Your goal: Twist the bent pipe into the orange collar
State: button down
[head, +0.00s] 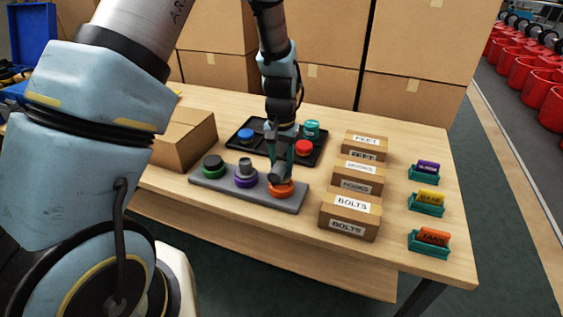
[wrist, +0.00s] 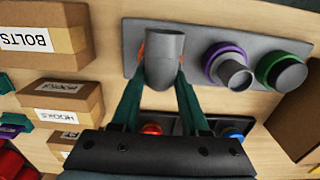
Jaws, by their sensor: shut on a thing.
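The grey bent pipe (wrist: 165,58) is between the two green fingers of my gripper (wrist: 162,82), which is shut on it. Its open end faces up toward the wrist camera. In the head view my gripper (head: 282,158) points down over the orange collar (head: 282,189), at the right end of the grey base plate (head: 225,187). The pipe's lower end is at the orange collar, of which only a sliver (wrist: 141,50) shows beside the pipe in the wrist view. I cannot tell how far the pipe sits in the collar.
The plate also carries a purple collar (head: 245,180) with a grey pipe in it and a green collar (head: 213,167) with a dark top. Behind is a black tray (head: 262,152) with blue, red and teal parts. Labelled boxes (head: 350,214) stand close on the right.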

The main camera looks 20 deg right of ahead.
jog(key=shift+f+b, duration=0.6)
jog(key=shift+f, duration=0.65)
dwell(1.3)
dwell(0.4)
jog(key=shift+m, duration=0.8)
jog(key=shift+m, duration=0.7)
jog(key=shift+p, duration=0.3)
jog(key=shift+m, duration=0.8)
jog(key=shift+m+p, duration=0.3)
jog(key=shift+m, duration=0.4)
